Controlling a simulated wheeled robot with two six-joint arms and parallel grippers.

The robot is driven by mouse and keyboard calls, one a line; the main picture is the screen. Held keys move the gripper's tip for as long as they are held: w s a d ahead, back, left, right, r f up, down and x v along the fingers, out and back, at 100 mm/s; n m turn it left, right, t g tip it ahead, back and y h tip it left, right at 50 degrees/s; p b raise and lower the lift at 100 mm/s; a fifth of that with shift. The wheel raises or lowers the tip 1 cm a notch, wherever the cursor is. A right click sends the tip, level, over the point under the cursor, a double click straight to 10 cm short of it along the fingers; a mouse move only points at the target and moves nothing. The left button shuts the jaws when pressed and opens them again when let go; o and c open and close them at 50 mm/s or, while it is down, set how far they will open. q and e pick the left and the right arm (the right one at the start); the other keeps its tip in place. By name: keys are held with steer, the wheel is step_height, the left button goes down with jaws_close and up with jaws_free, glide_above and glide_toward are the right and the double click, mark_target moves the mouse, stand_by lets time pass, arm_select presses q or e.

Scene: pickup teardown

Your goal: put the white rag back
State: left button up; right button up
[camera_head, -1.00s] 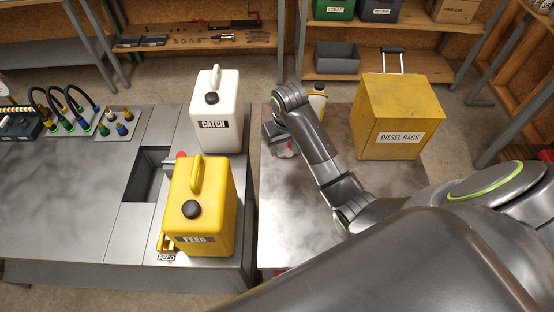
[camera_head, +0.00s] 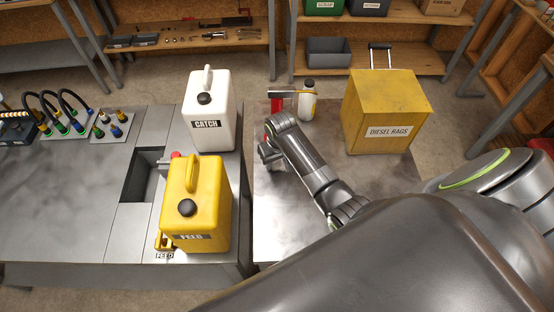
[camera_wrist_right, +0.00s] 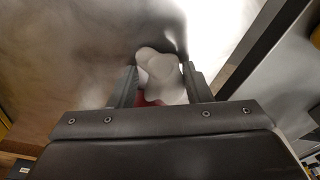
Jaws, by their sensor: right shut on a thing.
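The white rag (camera_wrist_right: 160,72) is a bunched, pale lump between the two fingers of my right gripper in the right wrist view. My right gripper (camera_wrist_right: 162,85) is shut on it, and it hangs over a shiny metal table top. In the head view my right gripper (camera_head: 268,158) is above the left part of the right-hand table, beside the gap to the other table. The rag is mostly hidden there behind the gripper. My left gripper is not in view.
A yellow "DIESEL RAGS" box (camera_head: 385,110) stands at the table's back right. A bottle (camera_head: 307,104) and a red item (camera_head: 275,108) stand behind my gripper. White "CATCH" (camera_head: 209,108) and yellow "FEED" (camera_head: 196,205) jugs stand left. The table front (camera_head: 280,225) is clear.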

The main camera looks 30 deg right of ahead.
mark_target(279, 163)
steer(key=shift+f, duration=0.15)
steer(key=o, duration=0.7)
steer(key=shift+o, duration=1.3)
step_height(279, 163, up, 12)
steer(key=s+b, duration=0.1)
steer(key=b, duration=0.1)
steer(key=shift+s, duration=0.25)
steer(key=shift+a, duration=0.1)
